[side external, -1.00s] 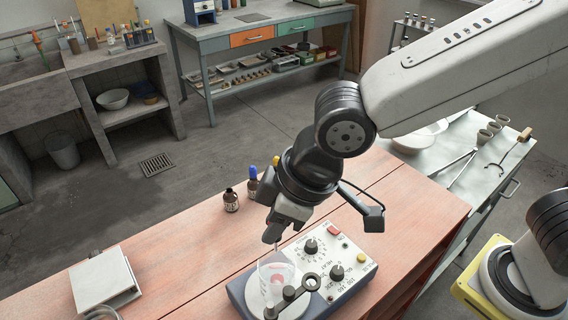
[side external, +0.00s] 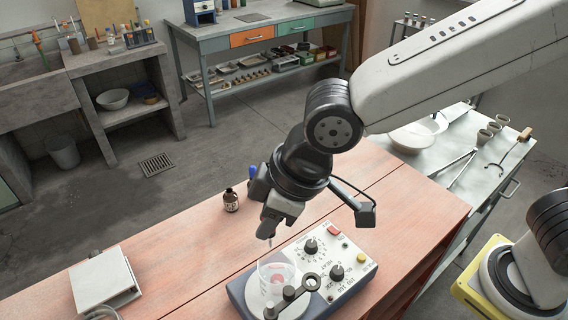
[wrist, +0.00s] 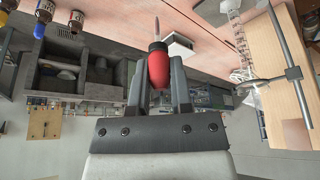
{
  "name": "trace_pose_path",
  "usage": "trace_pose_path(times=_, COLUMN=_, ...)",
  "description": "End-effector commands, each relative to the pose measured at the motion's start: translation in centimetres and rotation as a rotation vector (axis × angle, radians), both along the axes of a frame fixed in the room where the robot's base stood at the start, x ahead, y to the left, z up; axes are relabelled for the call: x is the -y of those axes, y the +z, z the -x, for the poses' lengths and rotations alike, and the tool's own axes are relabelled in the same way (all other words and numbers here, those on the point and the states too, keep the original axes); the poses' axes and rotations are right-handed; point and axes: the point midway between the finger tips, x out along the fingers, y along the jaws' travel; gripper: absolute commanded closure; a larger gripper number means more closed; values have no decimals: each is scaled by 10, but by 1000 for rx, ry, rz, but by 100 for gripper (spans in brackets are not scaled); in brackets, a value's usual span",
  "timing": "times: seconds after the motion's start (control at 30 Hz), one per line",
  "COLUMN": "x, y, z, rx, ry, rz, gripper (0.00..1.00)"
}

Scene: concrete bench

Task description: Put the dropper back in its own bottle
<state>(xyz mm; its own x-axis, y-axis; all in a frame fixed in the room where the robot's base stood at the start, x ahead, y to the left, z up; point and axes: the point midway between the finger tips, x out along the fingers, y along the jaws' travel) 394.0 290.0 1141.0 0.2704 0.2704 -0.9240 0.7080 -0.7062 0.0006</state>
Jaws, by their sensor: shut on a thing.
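My gripper (wrist: 160,98) is shut on the dropper's red bulb (wrist: 159,68). The dropper's dark collar and thin glass tube (wrist: 157,30) extend away from the fingers. In the side view my gripper (side external: 267,230) is above the beaker, with the dropper's tube (side external: 270,243) pointing down, its tip near the beaker's rim. An uncapped brown bottle (side external: 231,200) stands upright on the bench, left of the gripper. It also shows in the wrist view (wrist: 74,19).
A clear beaker (side external: 275,278) with something reddish stands on a stirrer plate (side external: 338,285). A blue-topped bottle (side external: 252,171) is partly hidden behind my gripper. In the wrist view, a yellow-topped bottle (wrist: 8,5) is cut off. A white box (side external: 104,279) is left; bench between is clear.

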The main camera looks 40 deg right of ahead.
Motion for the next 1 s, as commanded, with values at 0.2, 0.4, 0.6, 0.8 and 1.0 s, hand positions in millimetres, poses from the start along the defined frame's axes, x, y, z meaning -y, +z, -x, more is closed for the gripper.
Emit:
trace_pose_path(times=0.2, x=-3, y=-5, z=-35, rx=-5, ry=-7, rz=6, gripper=88)
trace_pose_path(times=0.4, x=-3, y=-15, z=-80, rx=-8, ry=-8, rz=10, gripper=88)
trace_pose_path(times=0.6, x=4, y=-29, z=-129, rx=-11, ry=-9, rz=11, gripper=88)
trace_pose_path(times=0.8, x=17, y=-47, z=-176, rx=-11, ry=-8, rz=8, gripper=88)
trace_pose_path(times=1.0, x=36, y=-68, z=-220, rx=-8, ry=-7, rz=5, gripper=88)
